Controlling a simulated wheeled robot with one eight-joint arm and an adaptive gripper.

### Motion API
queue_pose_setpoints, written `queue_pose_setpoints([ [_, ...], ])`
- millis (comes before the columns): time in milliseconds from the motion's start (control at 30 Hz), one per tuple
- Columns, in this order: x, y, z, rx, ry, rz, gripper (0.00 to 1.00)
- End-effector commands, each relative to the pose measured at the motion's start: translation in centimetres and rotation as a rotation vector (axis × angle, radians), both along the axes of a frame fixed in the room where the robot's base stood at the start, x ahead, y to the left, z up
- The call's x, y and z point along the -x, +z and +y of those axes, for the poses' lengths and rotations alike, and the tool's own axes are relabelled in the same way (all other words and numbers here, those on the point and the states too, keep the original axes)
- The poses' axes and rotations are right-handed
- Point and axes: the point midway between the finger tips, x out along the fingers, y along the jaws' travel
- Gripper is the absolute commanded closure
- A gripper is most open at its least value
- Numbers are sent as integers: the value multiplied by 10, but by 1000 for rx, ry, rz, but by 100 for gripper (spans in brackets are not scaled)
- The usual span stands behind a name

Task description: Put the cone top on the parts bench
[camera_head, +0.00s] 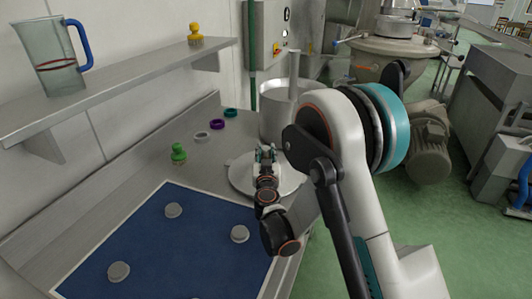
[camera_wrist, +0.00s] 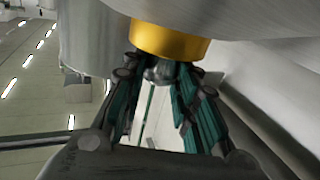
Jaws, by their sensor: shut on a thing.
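My gripper (camera_head: 266,153) is in the head view, low over a round grey plate (camera_head: 240,178) and in front of a grey metal drum (camera_head: 280,112). In the wrist view, my gripper (camera_wrist: 160,74) has its teal fingers closed around a small grey stub below a gold, round-sided piece (camera_wrist: 170,40). I cannot tell whether this piece is the cone top; it is hidden in the head view. A green knobbed piece (camera_head: 178,153) stands on the grey bench (camera_head: 150,180). A similar yellow piece (camera_head: 195,34) stands on the wall shelf. Which bench is the parts bench is not marked.
A blue mat (camera_head: 185,245) with several grey discs covers the near bench. A jug (camera_head: 52,58) stands on the shelf (camera_head: 120,80). Machinery and green floor lie to the right.

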Motion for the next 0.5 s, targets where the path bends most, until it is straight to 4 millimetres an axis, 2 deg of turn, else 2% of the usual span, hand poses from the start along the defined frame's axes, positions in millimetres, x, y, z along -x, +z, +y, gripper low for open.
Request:
queue_pose_setpoints([
  [100,0,-2,0,1,0,0,100],
  [133,0,-2,0,0,0,0,66],
  [200,0,-1,0,0,0,0,52],
  [500,0,-1,0,0,0,0,52],
])
